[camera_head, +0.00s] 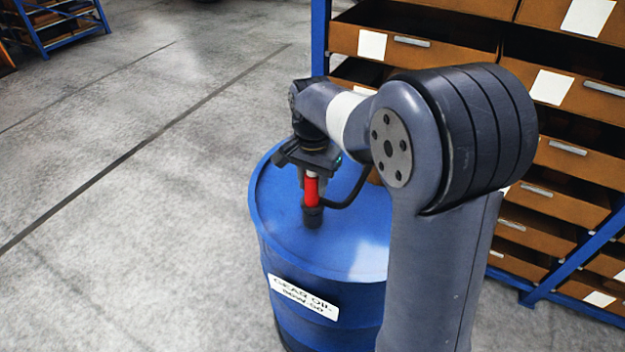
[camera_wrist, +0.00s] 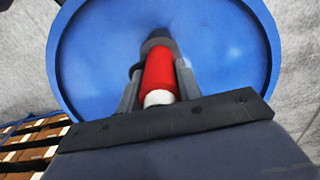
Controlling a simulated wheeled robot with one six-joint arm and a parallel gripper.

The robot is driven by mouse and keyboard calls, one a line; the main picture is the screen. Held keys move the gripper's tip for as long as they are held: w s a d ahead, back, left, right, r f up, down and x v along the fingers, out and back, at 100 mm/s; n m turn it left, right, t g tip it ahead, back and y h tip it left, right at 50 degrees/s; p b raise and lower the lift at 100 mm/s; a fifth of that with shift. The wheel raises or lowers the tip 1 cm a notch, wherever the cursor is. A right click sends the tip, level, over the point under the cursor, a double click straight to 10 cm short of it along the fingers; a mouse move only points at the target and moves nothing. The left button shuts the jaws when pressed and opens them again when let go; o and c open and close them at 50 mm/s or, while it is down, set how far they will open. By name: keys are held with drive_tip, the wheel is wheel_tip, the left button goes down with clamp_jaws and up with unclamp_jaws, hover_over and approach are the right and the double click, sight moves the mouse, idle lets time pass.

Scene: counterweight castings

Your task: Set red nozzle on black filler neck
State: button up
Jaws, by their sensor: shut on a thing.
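The red nozzle (camera_head: 311,190) is upright between the jaws of my gripper (camera_head: 311,184), above the top of a blue drum. In the wrist view the nozzle (camera_wrist: 159,72) has a white end towards the camera, and the gripper fingers (camera_wrist: 158,88) are shut on its two sides. The black filler neck (camera_head: 313,217) stands on the drum top directly below the nozzle. In the wrist view the neck (camera_wrist: 156,42) shows just past the nozzle's far end. The nozzle's lower end appears to meet the neck; I cannot tell whether it is seated.
The blue drum (camera_head: 345,262) carries a white gear oil label (camera_head: 303,297). A blue-framed rack with brown drawers (camera_head: 575,160) stands behind and to the right. A black hose or handle (camera_head: 350,192) curves beside the nozzle. The grey floor (camera_head: 130,200) at left is clear.

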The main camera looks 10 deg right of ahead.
drive_tip(key=shift+f+b, duration=0.35)
drive_tip(key=shift+f, duration=0.3)
drive_tip(key=o, duration=0.9)
wheel_tip(320, 180, up, 11)
drive_tip(key=shift+f+b, duration=0.1)
drive_tip(key=shift+b, duration=0.25)
drive_tip(key=shift+f, duration=0.1)
wheel_tip(320, 180, down, 10)
drive_tip(key=shift+f+p, duration=0.15)
drive_tip(key=shift+p, duration=0.4)
drive_tip(key=shift+r, duration=0.2)
